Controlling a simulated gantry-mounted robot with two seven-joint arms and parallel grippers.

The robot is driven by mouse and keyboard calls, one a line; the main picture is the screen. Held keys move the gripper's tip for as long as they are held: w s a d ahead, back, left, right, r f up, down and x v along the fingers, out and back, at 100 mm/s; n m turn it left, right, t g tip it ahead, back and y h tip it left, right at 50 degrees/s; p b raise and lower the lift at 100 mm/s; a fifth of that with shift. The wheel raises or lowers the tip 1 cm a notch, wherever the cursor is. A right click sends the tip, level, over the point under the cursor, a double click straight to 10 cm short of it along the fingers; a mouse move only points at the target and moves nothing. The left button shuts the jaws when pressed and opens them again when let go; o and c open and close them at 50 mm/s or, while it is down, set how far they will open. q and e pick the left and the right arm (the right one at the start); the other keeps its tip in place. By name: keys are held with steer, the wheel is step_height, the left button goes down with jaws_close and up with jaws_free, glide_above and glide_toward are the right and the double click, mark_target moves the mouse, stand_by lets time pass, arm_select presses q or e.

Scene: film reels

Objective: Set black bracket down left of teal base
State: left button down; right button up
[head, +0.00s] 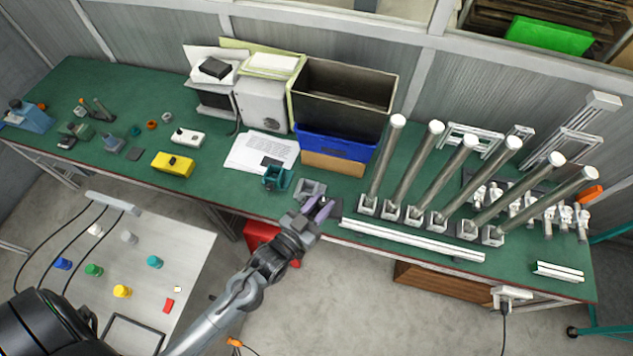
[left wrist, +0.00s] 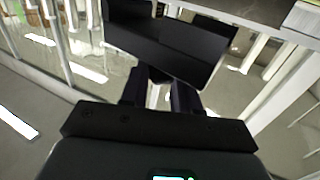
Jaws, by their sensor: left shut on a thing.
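My left gripper (head: 317,209) is at the bench's front edge, to the right of the teal base. It is shut on the black bracket, which shows in the left wrist view (left wrist: 168,38) as a wide dark piece beyond the fingers (left wrist: 160,94). In the head view the bracket (head: 336,208) is mostly hidden, with a dark part beside the fingertips. My right gripper is not in view.
A grey bracket (head: 309,188) sits right of the teal base. White papers (head: 258,151) lie left of and behind it. A yellow box (head: 173,164) is farther left, with bare bench between. Metal posts (head: 383,165) stand to the right, behind a white rail (head: 412,240).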

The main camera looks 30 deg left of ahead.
arm_select(q)
steer(key=w+a+f+m+h+b, duration=0.1)
steer(key=a+f+b, duration=0.1)
steer(key=f+b, duration=1.3)
steer(key=w+a+f+h+b, duration=0.1)
steer(key=w+a+f+b, duration=0.1)
steer(key=f+b, duration=1.4)
steer(key=shift+a+m+g+h+b, duration=0.3)
steer(key=shift+a+m+h+b, duration=0.1)
steer(key=shift+b, duration=1.35)
steer(key=shift+r, duration=0.1)
steer(key=w+a+f+b, duration=0.1)
steer(key=a+f, duration=0.2)
steer(key=w+a+f+b, duration=0.1)
steer(key=w+a+f, duration=0.1)
steer(key=a+f, duration=0.1)
steer(key=w+a+f+b, duration=0.1)
steer(key=w+a+f, duration=0.1)
steer(key=a, duration=0.2)
steer(key=shift+w+a+f+b, duration=0.2)
steer(key=shift+f+b, duration=0.15)
steer(key=shift+f, duration=0.95)
steer(key=shift+f, duration=0.15)
